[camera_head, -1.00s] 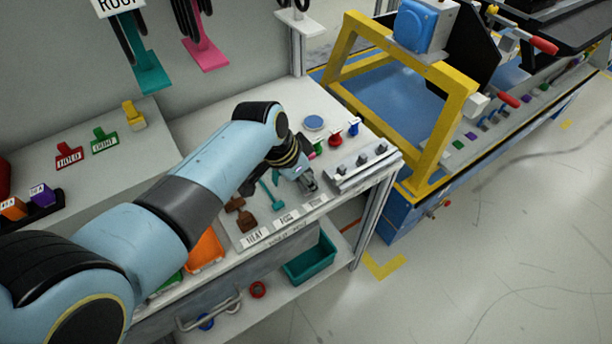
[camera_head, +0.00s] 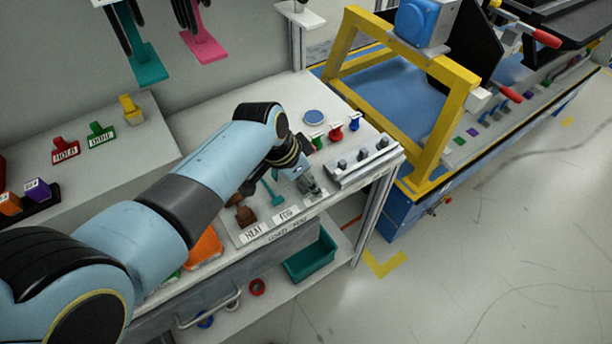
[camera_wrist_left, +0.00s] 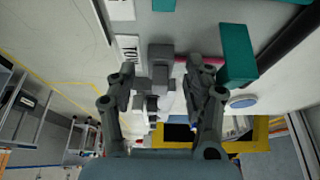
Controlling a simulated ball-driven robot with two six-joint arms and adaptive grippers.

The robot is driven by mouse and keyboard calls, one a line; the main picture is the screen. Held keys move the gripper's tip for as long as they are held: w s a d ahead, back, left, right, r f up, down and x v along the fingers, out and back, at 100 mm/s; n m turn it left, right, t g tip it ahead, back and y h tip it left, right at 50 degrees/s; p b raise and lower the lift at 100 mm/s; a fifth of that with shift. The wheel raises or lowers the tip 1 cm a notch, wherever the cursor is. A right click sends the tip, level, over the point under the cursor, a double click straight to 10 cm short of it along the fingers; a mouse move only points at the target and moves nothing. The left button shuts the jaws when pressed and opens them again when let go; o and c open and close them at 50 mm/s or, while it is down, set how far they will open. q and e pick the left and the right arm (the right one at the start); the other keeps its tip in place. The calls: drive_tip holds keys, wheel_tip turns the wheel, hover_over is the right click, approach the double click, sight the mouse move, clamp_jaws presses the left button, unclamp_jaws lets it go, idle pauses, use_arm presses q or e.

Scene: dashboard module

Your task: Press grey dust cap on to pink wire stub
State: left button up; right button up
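My left gripper (camera_head: 310,187) is low over the front of the workbench, by the rightmost of three labelled places. In the left wrist view its two fingers (camera_wrist_left: 160,78) are apart, on either side of a grey block-like piece (camera_wrist_left: 160,54), with gaps that look visible on both sides. I cannot tell whether this piece is the grey dust cap. A small pink piece (camera_wrist_left: 210,67) shows partly behind the right finger; I cannot tell whether it is the wire stub. My right gripper is not in view.
A pale rail with dark knobs (camera_head: 345,177) stands just right of the gripper. Teal (camera_head: 273,193) and brown (camera_head: 246,216) tools lie to its left. Green, red (camera_head: 336,132) and blue (camera_head: 354,124) pieces stand behind. A yellow frame (camera_head: 449,120) rises farther right.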

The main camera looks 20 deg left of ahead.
use_arm(q)
drive_tip(key=shift+r, duration=0.15)
drive_tip(key=v, duration=1.1)
drive_tip(key=shift+s+r, duration=0.15)
drive_tip(key=shift+r, duration=0.2)
drive_tip(key=shift+a, duration=0.1)
